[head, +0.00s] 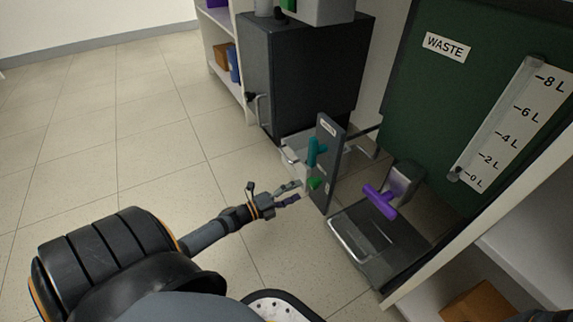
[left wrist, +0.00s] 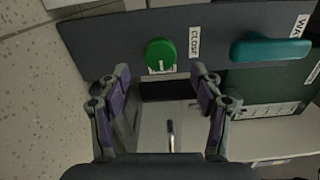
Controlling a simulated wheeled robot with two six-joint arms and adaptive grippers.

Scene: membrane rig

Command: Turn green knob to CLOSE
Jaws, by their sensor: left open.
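The green knob (head: 314,184) sits low on a dark upright panel (head: 329,150), below a teal handle (head: 312,152). In the left wrist view the round green knob (left wrist: 160,54) shows face-on, with a white mark at its edge and a CLOSE label (left wrist: 195,42) beside it. My left gripper (head: 298,193) is open and empty, just left of the knob and apart from it. In the left wrist view its two fingers (left wrist: 160,84) stand either side of the knob's position, short of it. My right gripper is not in view.
A purple handle (head: 380,201) on a grey fitting stands right of the panel, above a dark tray (head: 345,238). A green WASTE tank (head: 480,100) with a level scale is behind. A dark cabinet (head: 310,75) stands at the back. The floor to the left is clear.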

